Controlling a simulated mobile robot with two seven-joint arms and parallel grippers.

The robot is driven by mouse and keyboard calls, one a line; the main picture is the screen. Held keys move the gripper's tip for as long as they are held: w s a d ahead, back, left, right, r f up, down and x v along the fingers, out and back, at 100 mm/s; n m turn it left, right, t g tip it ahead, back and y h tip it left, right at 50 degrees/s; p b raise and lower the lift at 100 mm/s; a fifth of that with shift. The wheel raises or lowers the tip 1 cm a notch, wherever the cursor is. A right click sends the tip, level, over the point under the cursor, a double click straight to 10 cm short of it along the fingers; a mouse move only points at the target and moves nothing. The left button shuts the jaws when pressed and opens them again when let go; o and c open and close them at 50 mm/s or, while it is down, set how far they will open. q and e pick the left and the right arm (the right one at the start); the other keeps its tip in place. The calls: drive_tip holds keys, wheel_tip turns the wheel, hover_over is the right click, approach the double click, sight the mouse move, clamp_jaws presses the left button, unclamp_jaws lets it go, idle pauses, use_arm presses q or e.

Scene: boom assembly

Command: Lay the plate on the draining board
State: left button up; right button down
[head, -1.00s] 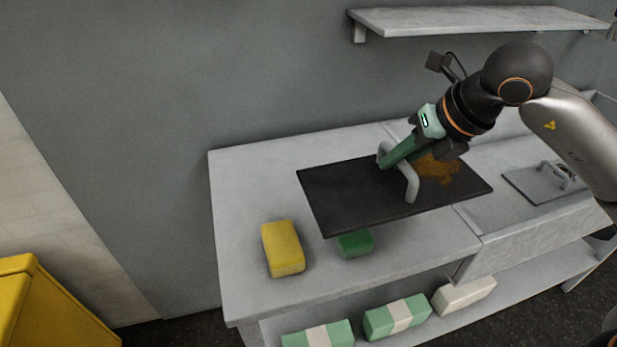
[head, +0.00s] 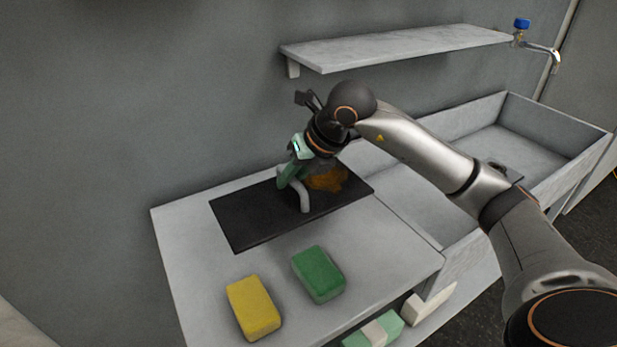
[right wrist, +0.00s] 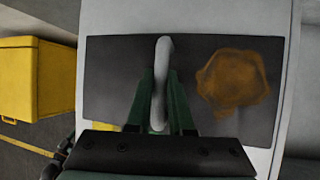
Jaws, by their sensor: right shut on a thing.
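The plate (head: 245,221) is a flat black rectangle with a grey bar handle (head: 303,193) and a brown stain (head: 327,180) on its right part. My right gripper (head: 289,179) is shut on the handle, and the plate hangs level from it or rests; I cannot tell whether it touches the surface below. The right wrist view shows the handle (right wrist: 161,75) between the green fingers (right wrist: 159,100). The plate is over the back of the light grey draining board (head: 200,265), with its right end near the basin edge. My left gripper is not in view.
A yellow sponge (head: 253,308) and a green sponge (head: 318,274) lie at the front of the board. The sink basin (head: 520,150) is to the right. A wall shelf (head: 400,46) is above and behind. A yellow bin (right wrist: 35,80) shows in the right wrist view.

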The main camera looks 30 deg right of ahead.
sight(274, 188)
drive_tip(key=x, duration=0.2)
drive_tip(key=w+x, duration=0.1)
drive_tip(key=x, duration=0.2)
drive_tip(key=r+x, duration=0.1)
drive_tip(key=x, duration=0.2)
drive_tip(key=shift+w+d+f, duration=0.1)
drive_tip(key=shift+w+d, duration=0.2)
drive_tip(key=shift+w, duration=0.05)
drive_tip(key=shift+f+p, duration=0.4)
drive_tip(key=shift+f, duration=1)
drive_tip(key=c, duration=1.2)
unclamp_jaws()
drive_tip(key=shift+s+f, duration=0.15)
drive_tip(key=shift+f, duration=0.05)
drive_tip(key=o, duration=0.4)
drive_tip(key=shift+r, duration=0.15)
drive_tip(key=v, duration=1.2)
drive_tip(key=shift+d, duration=0.1)
